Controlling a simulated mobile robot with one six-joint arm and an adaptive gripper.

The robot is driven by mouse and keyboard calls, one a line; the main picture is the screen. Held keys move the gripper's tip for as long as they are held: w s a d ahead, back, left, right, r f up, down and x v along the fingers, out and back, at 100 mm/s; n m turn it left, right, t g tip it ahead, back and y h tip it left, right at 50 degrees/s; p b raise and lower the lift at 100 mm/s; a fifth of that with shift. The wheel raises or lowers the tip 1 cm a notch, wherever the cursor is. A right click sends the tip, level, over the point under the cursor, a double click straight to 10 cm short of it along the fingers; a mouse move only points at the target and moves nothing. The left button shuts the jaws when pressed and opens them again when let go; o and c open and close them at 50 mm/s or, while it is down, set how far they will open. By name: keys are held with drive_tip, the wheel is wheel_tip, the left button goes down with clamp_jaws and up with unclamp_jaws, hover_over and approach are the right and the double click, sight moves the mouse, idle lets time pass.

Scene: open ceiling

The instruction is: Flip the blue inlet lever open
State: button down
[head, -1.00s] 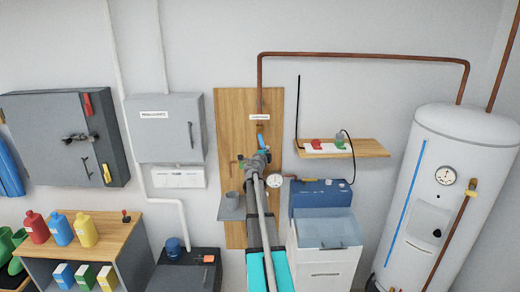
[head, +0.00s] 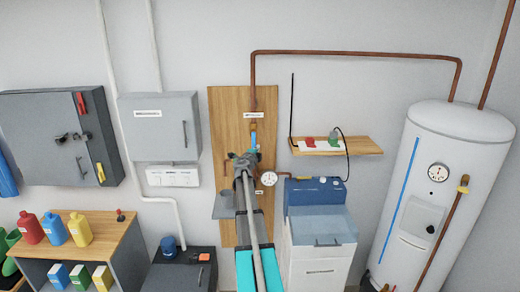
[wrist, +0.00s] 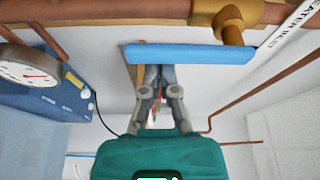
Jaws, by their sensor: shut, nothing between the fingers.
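The blue inlet lever (head: 253,140) hangs down from a brass valve (head: 253,127) on the copper pipe, against the wooden board. In the wrist view the lever (wrist: 188,54) is a long blue bar across the upper middle, with the brass valve (wrist: 235,22) at its right end. My gripper (head: 243,158) is just below and slightly left of the lever in the head view. In the wrist view my gripper (wrist: 160,72) has its fingers together, tips at the lever's lower edge. The tips are partly hidden, so contact is unclear. Nothing is held.
A round gauge (head: 269,179) is close to the right of my gripper. A grey shelf (head: 228,207) is at lower left on the board (head: 229,120). A blue-topped unit (head: 316,192) and a wooden wall shelf (head: 340,146) stand to the right.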

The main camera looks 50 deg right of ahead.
drive_tip(key=shift+s+d, duration=0.1)
drive_tip(key=shift+s, duration=0.05)
drive_tip(key=s+a, duration=0.6)
drive_tip(key=a, duration=0.1)
drive_tip(key=shift+s, duration=0.2)
idle(0.6)
idle(0.6)
